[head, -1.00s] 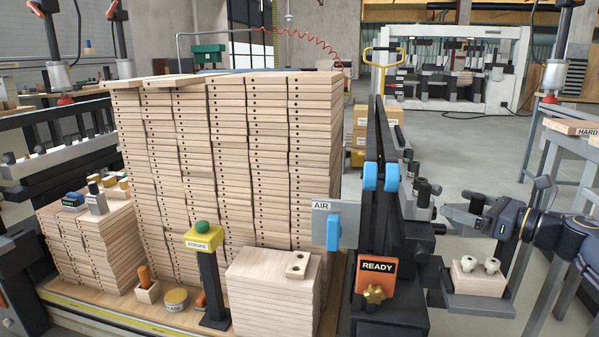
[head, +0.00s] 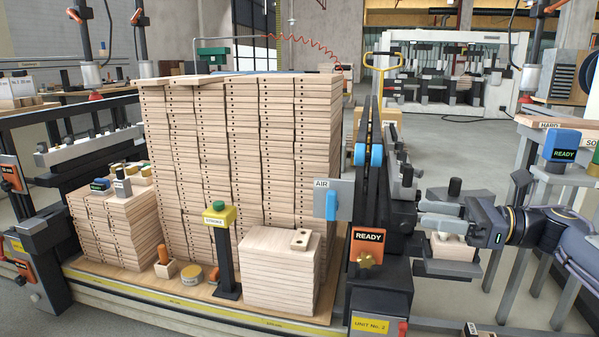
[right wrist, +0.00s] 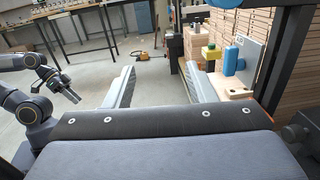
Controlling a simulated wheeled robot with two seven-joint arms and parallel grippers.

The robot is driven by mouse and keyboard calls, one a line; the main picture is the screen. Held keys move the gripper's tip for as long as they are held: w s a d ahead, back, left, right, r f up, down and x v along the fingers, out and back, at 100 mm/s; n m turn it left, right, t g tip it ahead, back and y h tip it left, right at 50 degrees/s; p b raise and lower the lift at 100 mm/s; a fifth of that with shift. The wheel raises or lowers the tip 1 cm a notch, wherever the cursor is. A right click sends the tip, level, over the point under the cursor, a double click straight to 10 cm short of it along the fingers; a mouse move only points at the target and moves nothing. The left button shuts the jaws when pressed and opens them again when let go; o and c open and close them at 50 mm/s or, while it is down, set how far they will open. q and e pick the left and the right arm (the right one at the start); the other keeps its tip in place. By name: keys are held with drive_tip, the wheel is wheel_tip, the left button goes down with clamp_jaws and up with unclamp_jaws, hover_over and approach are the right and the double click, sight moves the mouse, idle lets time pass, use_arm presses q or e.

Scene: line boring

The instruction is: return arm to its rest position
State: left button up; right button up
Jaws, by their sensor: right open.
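My right gripper (head: 428,213) reaches in from the right in the head view, beside the dark boring machine column. Its fingers are apart and empty, and they point toward the machine. In the right wrist view the gap between its fingers (right wrist: 160,82) shows bare floor beyond. A pale wood block (head: 452,247) with light knobs sits on the machine's side ledge, just below and behind the gripper and partly hidden by it. My left gripper (right wrist: 68,88) shows small at the left of the right wrist view, away from the stacks; its jaw gap is unclear.
A tall stack of drilled boards (head: 240,150) and a low stack (head: 280,280) stand left of the machine. A yellow STROKE button post (head: 222,250), blue AIR lever (head: 332,205) and READY sign (head: 367,245) stand nearby. Floor (head: 455,150) behind is open.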

drive_tip(key=w+a+r+m+t+h, duration=0.25)
drive_tip(key=m+t, duration=0.25)
drive_tip(key=m, duration=0.3)
drive_tip(key=w+a+r+m+t+h, duration=0.1)
drive_tip(key=w+a+m+t+h, duration=0.15)
drive_tip(key=m+t, duration=0.45)
drive_tip(key=s+d+f+m+g+h, duration=0.3)
drive_tip(key=s+d+f+m+h, duration=0.35)
drive_tip(key=m, duration=0.75)
drive_tip(key=s+d+f+m+g+h, duration=0.25)
drive_tip(key=s+f+m+h, duration=0.55)
drive_tip(key=m, duration=0.6)
drive_tip(key=s+a+f+m+g+y, duration=0.3)
drive_tip(key=s+a+f+m, duration=0.1)
drive_tip(key=s+f, duration=0.4)
drive_tip(key=s+a+f+m+g+y, duration=0.3)
drive_tip(key=s+a+f+m, duration=0.15)
drive_tip(key=s, duration=0.45)
use_arm(q)
wheel_tip(320, 180, up, 38)
drive_tip(key=p, duration=3.7)
drive_tip(key=shift+w+f+p, duration=0.2)
drive_tip(key=shift+w+p, duration=0.1)
drive_tip(key=shift+p, duration=0.1)
use_arm(e)
wheel_tip(320, 180, up, 37)
drive_tip(key=shift+s+d, duration=0.2)
drive_tip(key=shift+s, duration=0.25)
